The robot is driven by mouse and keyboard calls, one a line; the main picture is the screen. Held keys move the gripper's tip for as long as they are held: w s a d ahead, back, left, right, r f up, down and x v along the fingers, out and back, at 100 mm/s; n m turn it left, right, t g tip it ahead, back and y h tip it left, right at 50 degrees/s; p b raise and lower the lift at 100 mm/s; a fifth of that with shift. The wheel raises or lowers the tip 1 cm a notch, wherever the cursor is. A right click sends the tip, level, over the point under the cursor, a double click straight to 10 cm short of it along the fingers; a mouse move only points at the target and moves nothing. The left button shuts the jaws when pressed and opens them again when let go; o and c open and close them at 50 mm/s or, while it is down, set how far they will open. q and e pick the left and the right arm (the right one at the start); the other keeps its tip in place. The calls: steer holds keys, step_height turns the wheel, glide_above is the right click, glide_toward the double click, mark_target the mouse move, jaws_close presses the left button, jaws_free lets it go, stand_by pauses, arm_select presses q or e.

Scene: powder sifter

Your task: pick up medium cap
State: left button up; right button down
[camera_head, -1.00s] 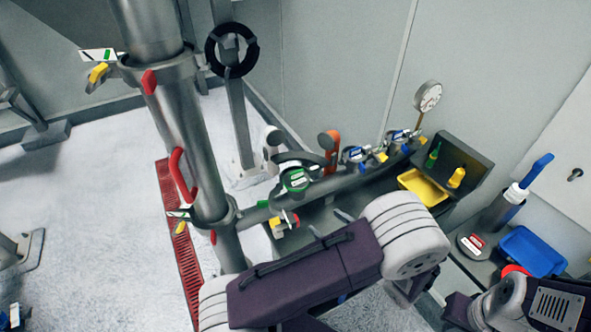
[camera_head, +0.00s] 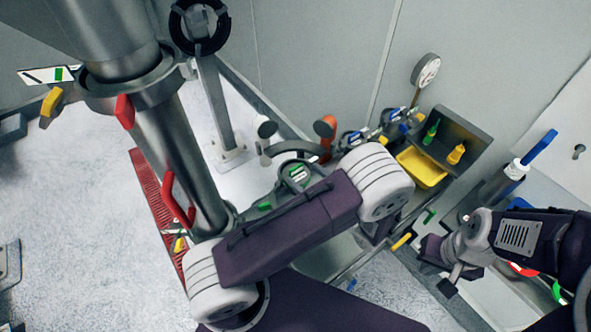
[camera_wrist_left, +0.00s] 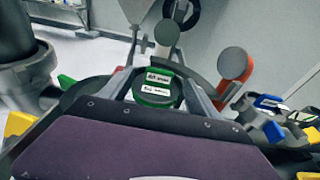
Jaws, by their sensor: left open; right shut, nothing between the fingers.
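A round lid-like part with a green rim and white labels shows in the left wrist view (camera_wrist_left: 157,88) and in the head view (camera_head: 297,174). It looks like the medium cap, but I cannot read the labels. My left gripper (camera_wrist_left: 163,72) is open, its grey fingers on either side of this part in the wrist view. I cannot tell whether they touch it. In the head view my purple forearm hides most of that gripper. My right gripper (camera_head: 450,285) is shut and empty at the lower right, apart from the cap.
A thick metal column (camera_head: 180,150) with red handles stands at left. An orange round-ended part (camera_head: 325,130) stands beside the cap. A pressure gauge (camera_head: 426,70) and a yellow bin (camera_head: 422,167) are to the right. White floor lies open at left.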

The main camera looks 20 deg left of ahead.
mark_target(297, 169)
arm_select(q)
steer(key=shift+w+a+f, duration=0.1)
steer(key=shift+w+a, duration=0.1)
steer(key=shift+a, duration=0.05)
steer(key=p+x, duration=0.2)
steer(key=x, duration=0.1)
steer(key=shift+a, duration=0.35)
steer(key=shift+w+a, duration=0.3)
steer(key=shift+w+a+f, duration=0.15)
steer(key=shift+a+f, duration=0.05)
jaws_close()
